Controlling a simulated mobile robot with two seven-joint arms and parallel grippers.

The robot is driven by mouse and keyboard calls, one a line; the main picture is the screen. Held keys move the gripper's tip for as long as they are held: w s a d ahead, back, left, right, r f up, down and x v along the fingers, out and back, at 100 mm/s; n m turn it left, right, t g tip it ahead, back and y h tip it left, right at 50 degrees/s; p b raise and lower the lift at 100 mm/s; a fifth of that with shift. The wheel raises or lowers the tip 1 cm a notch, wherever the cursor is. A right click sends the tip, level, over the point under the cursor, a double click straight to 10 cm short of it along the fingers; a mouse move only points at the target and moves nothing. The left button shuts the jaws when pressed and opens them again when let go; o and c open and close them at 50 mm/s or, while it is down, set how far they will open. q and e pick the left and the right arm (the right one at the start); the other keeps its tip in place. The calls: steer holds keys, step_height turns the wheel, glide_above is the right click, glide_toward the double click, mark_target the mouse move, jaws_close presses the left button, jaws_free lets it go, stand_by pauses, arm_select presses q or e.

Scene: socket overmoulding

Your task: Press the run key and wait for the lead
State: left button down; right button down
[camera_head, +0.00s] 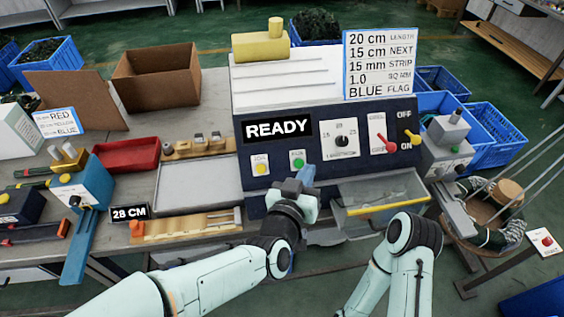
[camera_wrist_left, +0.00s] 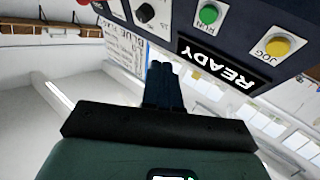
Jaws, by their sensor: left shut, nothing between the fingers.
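The machine's dark front panel (camera_head: 322,183) has a display (camera_head: 277,128) that reads READY. The green run key (camera_head: 298,163) sits below the display, right of the yellow jog key (camera_head: 261,169). I see no finished lead.
The panel also carries a length dial (camera_head: 341,140), a red lever (camera_head: 390,147) and a yellow lever (camera_head: 415,140). A clear tray (camera_head: 408,187) projects below it. A card (camera_head: 380,64) on top lists 20 cm length. A wire coil stand (camera_head: 507,190) is at right.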

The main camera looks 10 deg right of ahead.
mark_target(299, 168)
arm_select(q)
steer(key=shift+s+r, duration=0.1)
steer(key=shift+r, duration=0.3)
steer(key=shift+d, duration=0.15)
steer(key=w+f+b, duration=0.6)
steer(key=b, duration=0.1)
steer(key=shift+w, duration=0.2)
steer(key=shift+w+a+f+b, duration=0.1)
steer(key=shift+a+b, duration=0.1)
steer(key=shift+b, duration=0.1)
stand_by(1.7)
steer(key=shift+w+f, duration=0.2)
